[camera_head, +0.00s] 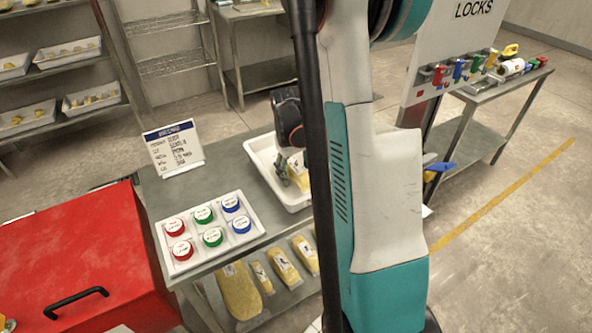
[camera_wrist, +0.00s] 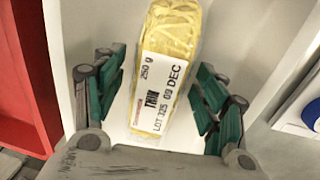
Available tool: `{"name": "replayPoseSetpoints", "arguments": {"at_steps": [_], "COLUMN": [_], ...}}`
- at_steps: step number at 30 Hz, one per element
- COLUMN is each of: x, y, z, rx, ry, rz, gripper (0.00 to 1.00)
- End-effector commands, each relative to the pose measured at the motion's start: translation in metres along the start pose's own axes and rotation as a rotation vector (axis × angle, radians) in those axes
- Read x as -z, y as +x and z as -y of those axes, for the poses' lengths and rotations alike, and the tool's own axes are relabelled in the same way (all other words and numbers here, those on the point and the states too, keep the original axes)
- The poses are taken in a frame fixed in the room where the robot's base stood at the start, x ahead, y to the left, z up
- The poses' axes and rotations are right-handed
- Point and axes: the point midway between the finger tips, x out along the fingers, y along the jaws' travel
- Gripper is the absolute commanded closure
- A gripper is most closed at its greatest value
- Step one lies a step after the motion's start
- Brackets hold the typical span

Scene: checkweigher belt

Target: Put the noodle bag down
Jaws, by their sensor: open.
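The noodle bag (camera_wrist: 180,32) is a clear pack of yellow noodles with a white label reading 250 g, THIN and LOT 325 09 DEC. In the wrist view it lies between the green-padded fingers of my gripper (camera_wrist: 160,62). The fingers are spread, with a gap visible on both sides of the bag. The white tray (camera_wrist: 123,118) is beneath and around it. In the head view my gripper (camera_head: 291,158) is low in the tray (camera_head: 260,152) on the steel table, and the bag is partly hidden by my arm.
A white holder with red, green and blue round discs (camera_head: 209,233) and a written sign (camera_head: 173,148) stand left of the tray. A red case (camera_head: 85,255) is further left. More noodle packs (camera_head: 282,265) lie on the lower shelf. My arm hides the table's right part.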

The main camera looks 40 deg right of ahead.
Motion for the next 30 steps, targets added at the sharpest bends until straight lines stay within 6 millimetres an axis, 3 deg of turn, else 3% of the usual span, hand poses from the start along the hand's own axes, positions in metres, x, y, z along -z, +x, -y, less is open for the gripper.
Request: {"name": "replayPoseSetpoints", "arguments": {"at_steps": [8,21,30], "x": [0.000,0.000,0.000], "y": [-0.012,-0.099,-0.122], "z": [0.000,-0.001,0.000], "rx": [0.000,0.000,0.000], "ry": [0.000,0.000,0.000], "rz": [0.000,0.000,0.000], "gripper": [0.34,0.34,0.34]}}
